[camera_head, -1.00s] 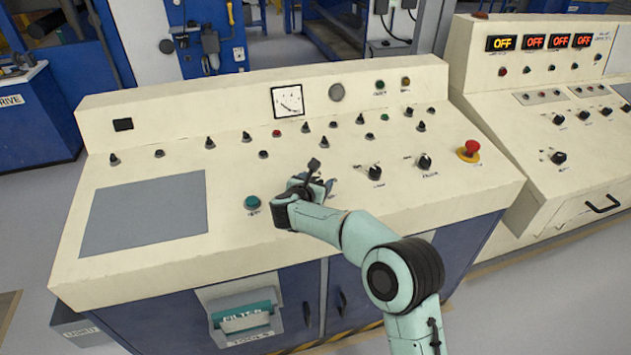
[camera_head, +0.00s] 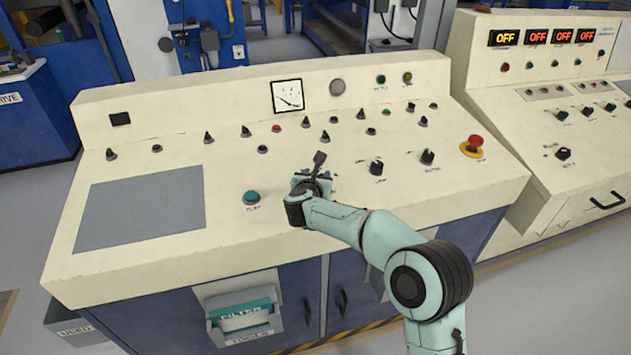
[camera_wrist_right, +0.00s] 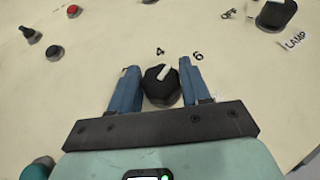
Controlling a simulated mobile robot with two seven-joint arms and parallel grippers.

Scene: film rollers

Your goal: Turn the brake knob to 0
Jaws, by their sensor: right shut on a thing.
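A round black knob (camera_wrist_right: 160,88) with a white pointer sits on the cream panel in the right wrist view. The numbers 4 and 6 are printed beyond it, and the pointer aims between them. No name label for this knob can be read. My right gripper (camera_wrist_right: 161,84) has one blue finger on each side of the knob and is shut on it. In the head view my right gripper (camera_head: 314,184) is down at the middle of the sloping console (camera_head: 235,228) and hides the knob. My left gripper is in neither view.
A green button (camera_head: 251,197) is left of the gripper. Right of it are the LAMP knob (camera_head: 376,168), another black knob (camera_head: 427,157) and a red emergency button (camera_head: 475,145). Several small switches stand behind. A flat grey plate (camera_head: 140,218) lies at the left.

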